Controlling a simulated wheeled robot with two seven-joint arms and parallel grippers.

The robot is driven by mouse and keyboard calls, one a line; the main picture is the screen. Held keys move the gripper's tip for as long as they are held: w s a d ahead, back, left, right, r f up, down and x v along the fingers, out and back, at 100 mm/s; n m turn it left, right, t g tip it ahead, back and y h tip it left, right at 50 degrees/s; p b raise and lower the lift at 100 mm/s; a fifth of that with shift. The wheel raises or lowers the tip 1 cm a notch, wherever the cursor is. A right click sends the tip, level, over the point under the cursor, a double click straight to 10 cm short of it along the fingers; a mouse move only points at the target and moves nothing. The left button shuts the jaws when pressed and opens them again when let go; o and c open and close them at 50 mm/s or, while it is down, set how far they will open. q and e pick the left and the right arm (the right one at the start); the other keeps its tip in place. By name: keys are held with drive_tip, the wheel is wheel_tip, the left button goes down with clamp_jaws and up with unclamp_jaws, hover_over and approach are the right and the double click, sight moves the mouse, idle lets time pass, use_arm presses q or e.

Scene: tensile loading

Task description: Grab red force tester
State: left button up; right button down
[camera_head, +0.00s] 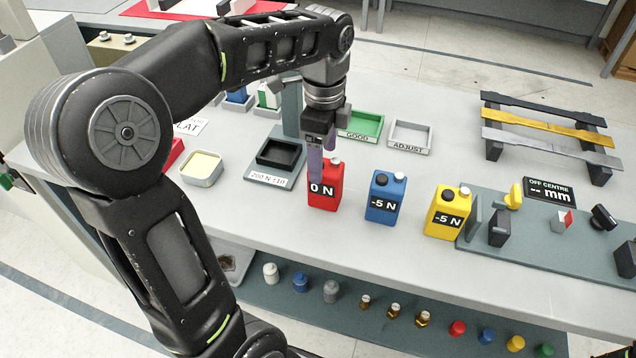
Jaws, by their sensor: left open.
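The red force tester (325,193) stands upright on the grey bench, with a label reading "0 N". My left gripper (322,165) points down directly over its top, with the purple-grey fingers at the tester's upper left part. The gripper is open; whether the fingers touch the tester is not clear. A blue tester (385,196) labelled "-5 N" and a yellow tester (446,212) labelled "-5 N" stand to its right. My right gripper does not show.
A black tray (278,152) on a stand is left of the red tester. A green tray (362,125) and a white tray (409,134) lie behind. A specimen rack (548,128) and grey fixture plate (560,246) occupy the right. Small coloured parts line the lower shelf.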

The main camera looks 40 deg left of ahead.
sight(326, 182)
use_arm(q)
drive_tip(key=shift+d+f, duration=0.1)
drive_tip(key=shift+f, duration=1.2)
drive_tip(key=shift+f, duration=0.1)
drive_tip(key=f, duration=0.3)
drive_tip(key=f+p, duration=0.1)
drive_tip(key=f, duration=0.1)
drive_tip(key=shift+d, duration=0.3)
drive_tip(key=shift+c, duration=0.4)
clamp_jaws()
